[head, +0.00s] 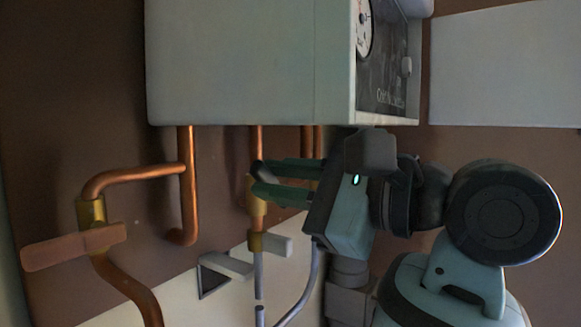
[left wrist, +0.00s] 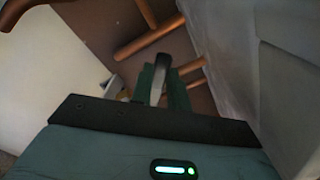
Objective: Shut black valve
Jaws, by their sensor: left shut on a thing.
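My left gripper (head: 275,181) reaches under the boiler with its green fingers pointing left, beside a copper pipe with a brass fitting (head: 256,205). In the left wrist view its fingers (left wrist: 162,88) are closed around a dark grey lever (left wrist: 159,80), which looks like the black valve's handle. My right gripper is not in view.
The pale boiler (head: 240,65) with a round gauge (head: 364,28) hangs above. An orange-brown lever (head: 70,248) sits on a bent copper pipe at left. Several pipes stand close together.

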